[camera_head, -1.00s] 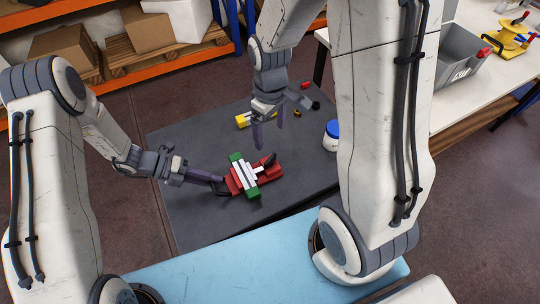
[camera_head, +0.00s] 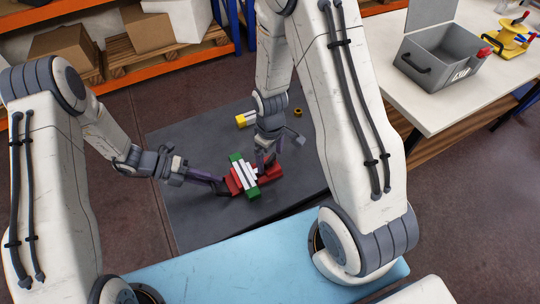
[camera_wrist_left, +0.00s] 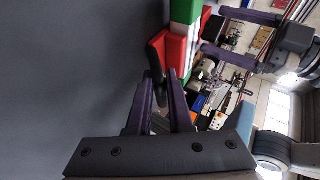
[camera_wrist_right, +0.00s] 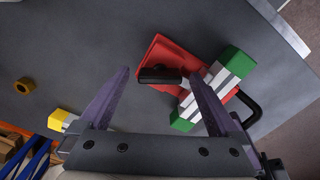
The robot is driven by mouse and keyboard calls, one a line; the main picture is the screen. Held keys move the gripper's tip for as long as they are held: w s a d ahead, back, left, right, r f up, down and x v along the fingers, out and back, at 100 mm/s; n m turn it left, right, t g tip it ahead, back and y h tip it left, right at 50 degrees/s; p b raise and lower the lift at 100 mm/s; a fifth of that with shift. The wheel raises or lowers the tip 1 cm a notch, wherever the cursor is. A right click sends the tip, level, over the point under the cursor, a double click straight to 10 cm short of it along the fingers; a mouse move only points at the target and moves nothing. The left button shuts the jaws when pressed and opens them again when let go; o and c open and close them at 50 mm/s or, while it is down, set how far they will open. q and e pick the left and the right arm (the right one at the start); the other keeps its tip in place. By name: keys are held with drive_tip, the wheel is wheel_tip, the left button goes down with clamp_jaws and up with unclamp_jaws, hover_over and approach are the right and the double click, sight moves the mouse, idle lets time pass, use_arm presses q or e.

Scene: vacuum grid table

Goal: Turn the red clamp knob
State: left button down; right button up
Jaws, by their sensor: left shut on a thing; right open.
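A red clamp-like fixture (camera_head: 266,175) lies on the dark table, with a green-and-white striped block (camera_head: 244,175) across it. In the right wrist view, a short black bar-shaped handle (camera_wrist_right: 160,76) sits on the red body (camera_wrist_right: 165,55), and a bent black handle (camera_wrist_right: 254,108) sticks out at the other side of the block. My left gripper (camera_wrist_left: 160,76) is shut on a black handle (camera_wrist_left: 156,50) beside the red part. My right gripper (camera_head: 265,162) is open above the fixture's right part, its fingers spread either side of the short black handle. I cannot tell whether they touch it.
A yellow-and-white block (camera_head: 243,119) and a small brass ring (camera_head: 298,111) lie on the grid table (camera_head: 195,215) beyond the fixture. A grey open bin (camera_head: 437,60) and a yellow fixture (camera_head: 510,40) stand on the white bench at right.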

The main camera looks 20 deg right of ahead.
sight(270, 158)
drive_tip(key=shift+c, duration=0.3)
drive_tip(key=c, duration=1.3)
drive_tip(key=o, duration=1.4)
drive_tip(key=shift+c, duration=0.2)
wheel_tip(270, 158, up, 12)
